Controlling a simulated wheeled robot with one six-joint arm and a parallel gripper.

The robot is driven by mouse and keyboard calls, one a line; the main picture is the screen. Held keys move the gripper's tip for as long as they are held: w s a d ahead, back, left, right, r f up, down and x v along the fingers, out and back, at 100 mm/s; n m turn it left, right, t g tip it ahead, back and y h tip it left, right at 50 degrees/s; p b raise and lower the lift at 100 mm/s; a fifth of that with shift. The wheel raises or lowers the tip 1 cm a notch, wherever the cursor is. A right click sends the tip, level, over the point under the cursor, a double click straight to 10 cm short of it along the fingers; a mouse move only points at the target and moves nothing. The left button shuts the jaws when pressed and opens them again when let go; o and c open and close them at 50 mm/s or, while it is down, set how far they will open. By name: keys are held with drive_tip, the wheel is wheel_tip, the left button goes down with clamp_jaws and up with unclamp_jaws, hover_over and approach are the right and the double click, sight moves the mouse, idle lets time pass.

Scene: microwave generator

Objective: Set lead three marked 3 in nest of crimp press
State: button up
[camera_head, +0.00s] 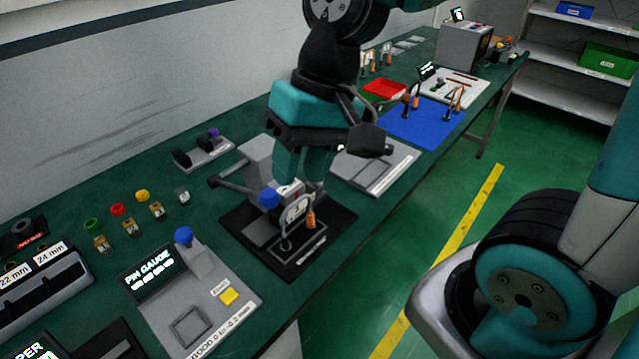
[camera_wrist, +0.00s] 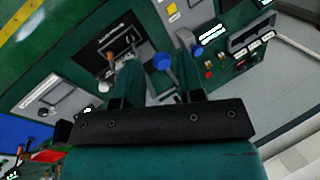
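The crimp press (camera_head: 262,160) has a grey body, a lever with a blue knob (camera_head: 268,198) and a black base. A looped lead (camera_head: 311,219) with an orange end stands at the small framed nest (camera_head: 305,250) on the base's front; its number is not legible. It also shows in the wrist view (camera_wrist: 111,56), left of the fingers. My gripper (camera_head: 303,172) points down just behind the lead, over the press. In the wrist view its two teal fingers (camera_wrist: 160,84) are apart, with the blue knob (camera_wrist: 162,61) visible between them and nothing held.
A pin gauge box (camera_head: 195,300) stands at the front left. A grey plate (camera_head: 378,172) lies right of the press. Beyond are a blue mat (camera_head: 425,125) with several upright leads, a red tray (camera_head: 384,89) and a white board (camera_head: 455,88). Small coloured parts (camera_head: 117,210) stand at left.

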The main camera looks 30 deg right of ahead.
drive_tip(key=s+a+r+n, duration=0.1)
drive_tip(key=s+n, duration=0.5)
drive_tip(key=shift+s+r+n, duration=0.25)
drive_tip(key=shift+s+n, duration=0.15)
